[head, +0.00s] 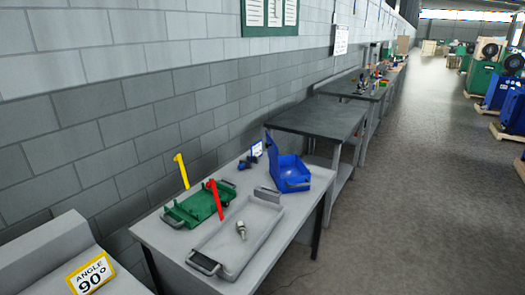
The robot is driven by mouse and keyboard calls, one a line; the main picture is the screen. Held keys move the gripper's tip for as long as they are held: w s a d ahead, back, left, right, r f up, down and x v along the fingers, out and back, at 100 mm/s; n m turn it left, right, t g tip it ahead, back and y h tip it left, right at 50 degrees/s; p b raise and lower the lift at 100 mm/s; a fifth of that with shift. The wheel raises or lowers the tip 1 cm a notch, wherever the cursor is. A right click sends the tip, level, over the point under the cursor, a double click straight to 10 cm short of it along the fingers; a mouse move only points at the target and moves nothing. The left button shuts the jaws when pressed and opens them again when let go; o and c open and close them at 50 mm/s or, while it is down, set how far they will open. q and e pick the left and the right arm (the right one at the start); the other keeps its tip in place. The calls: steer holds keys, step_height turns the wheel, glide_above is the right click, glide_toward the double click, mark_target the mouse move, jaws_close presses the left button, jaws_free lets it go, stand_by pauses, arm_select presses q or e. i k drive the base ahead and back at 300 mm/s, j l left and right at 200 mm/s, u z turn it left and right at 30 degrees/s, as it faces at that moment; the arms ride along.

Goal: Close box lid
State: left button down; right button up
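A blue box (296,184) stands near the far right end of the light grey table. Its blue lid (271,146) is open and stands up at the box's back left edge. The inside of the box is partly visible and looks empty, but it is small in the view. Neither of my grippers is in the head view.
The light grey table (262,276) also holds a grey tray (222,259) with a metal fitting (241,230) in it. A green tray (196,207) with yellow and red levers lies beside it. A small dark blue object (246,164) stands behind. Open floor lies right.

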mark_target(273, 153)
steer(key=k+l, duration=0.1)
steer(key=l, duration=0.15)
steer(key=i+l+u, duration=0.15)
steer(key=i+l, duration=0.55)
steer(key=i, duration=0.1)
